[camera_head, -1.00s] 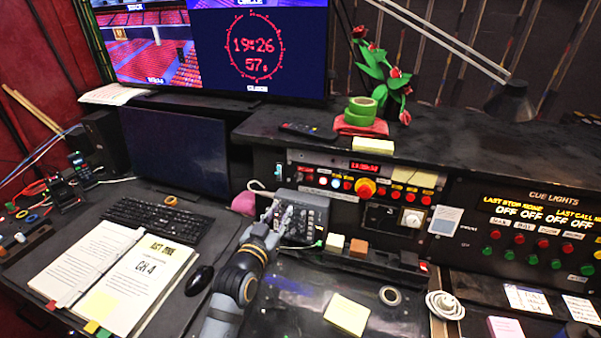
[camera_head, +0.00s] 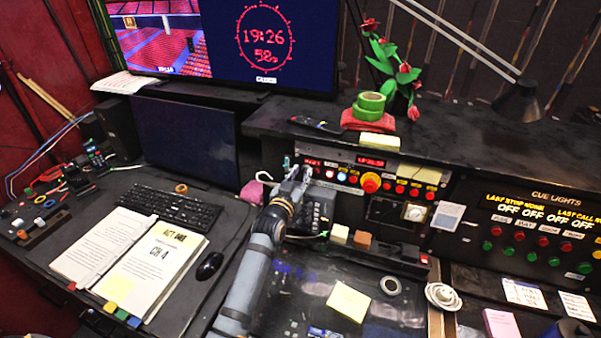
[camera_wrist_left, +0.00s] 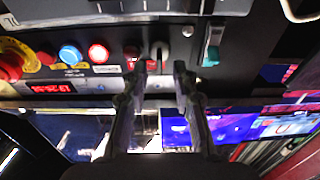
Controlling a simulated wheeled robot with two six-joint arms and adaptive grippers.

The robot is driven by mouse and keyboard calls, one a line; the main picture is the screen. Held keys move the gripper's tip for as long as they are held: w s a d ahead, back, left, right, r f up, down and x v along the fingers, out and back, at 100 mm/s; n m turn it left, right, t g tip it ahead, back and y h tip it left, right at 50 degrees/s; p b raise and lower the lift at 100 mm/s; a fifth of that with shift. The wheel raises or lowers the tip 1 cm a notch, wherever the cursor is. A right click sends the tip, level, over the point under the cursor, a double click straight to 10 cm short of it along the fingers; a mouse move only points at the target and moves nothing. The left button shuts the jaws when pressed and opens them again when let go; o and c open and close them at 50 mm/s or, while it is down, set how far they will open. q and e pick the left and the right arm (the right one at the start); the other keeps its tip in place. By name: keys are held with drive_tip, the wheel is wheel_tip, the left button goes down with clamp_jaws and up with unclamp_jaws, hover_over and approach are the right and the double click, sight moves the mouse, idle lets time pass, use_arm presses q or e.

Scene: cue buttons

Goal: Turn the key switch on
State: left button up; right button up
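The key switch (camera_wrist_left: 160,51) is a small dark round fitting on the black control panel. In the left wrist view it lies just beyond and between the fingertips. In the head view it is hidden or too small to make out behind the fingers. My left gripper (camera_head: 297,173) is at the left end of the panel's button row. In the left wrist view its two fingers (camera_wrist_left: 161,72) are apart with nothing gripped between them. Whether they touch the switch I cannot tell. My right gripper is not in view.
Beside the switch are a red button (camera_wrist_left: 131,53), a lit red button (camera_wrist_left: 97,53), a blue button (camera_wrist_left: 70,54) and a teal piece (camera_wrist_left: 211,45). A large red emergency button (camera_head: 370,183) sits further right.

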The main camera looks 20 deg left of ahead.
use_arm(q)
drive_tip(key=shift+w, duration=0.1)
clamp_jaws()
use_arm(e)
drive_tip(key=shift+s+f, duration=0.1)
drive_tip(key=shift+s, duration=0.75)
use_arm(q)
drive_tip(key=shift+f, duration=0.1)
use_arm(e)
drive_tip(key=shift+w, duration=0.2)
